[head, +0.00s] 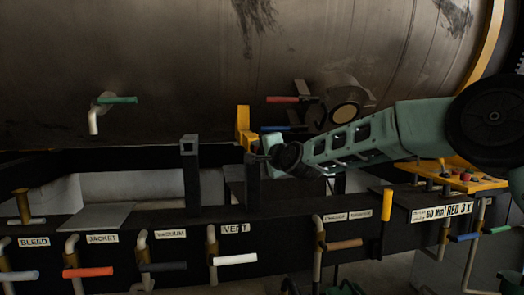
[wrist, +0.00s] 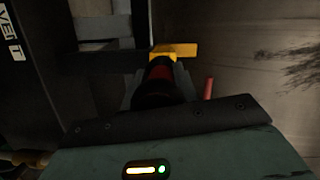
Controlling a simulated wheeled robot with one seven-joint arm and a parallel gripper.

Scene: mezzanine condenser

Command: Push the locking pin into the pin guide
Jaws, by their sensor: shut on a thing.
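My gripper (wrist: 160,88) is shut on a dark round piece with a dull red band, which I take to be the locking pin (wrist: 158,74). The pin lies between the two grey fingers in the wrist view. A yellow bracket (wrist: 176,51), likely the pin guide, is straight beyond the pin's far end. I cannot tell whether the pin's tip is inside it. In the head view my gripper (head: 264,152) is at the tank's lower edge, just below and right of the yellow bracket (head: 243,126). The pin cannot be made out there.
A large metal tank (head: 200,60) fills the back. A red-handled lever (head: 283,99) and a blue-handled one (head: 275,128) are close to my gripper. A dark post (head: 190,170) stands to the left. Below runs a labelled valve rail (head: 120,225) with several coloured handles. A yellow control panel (head: 455,175) is at right.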

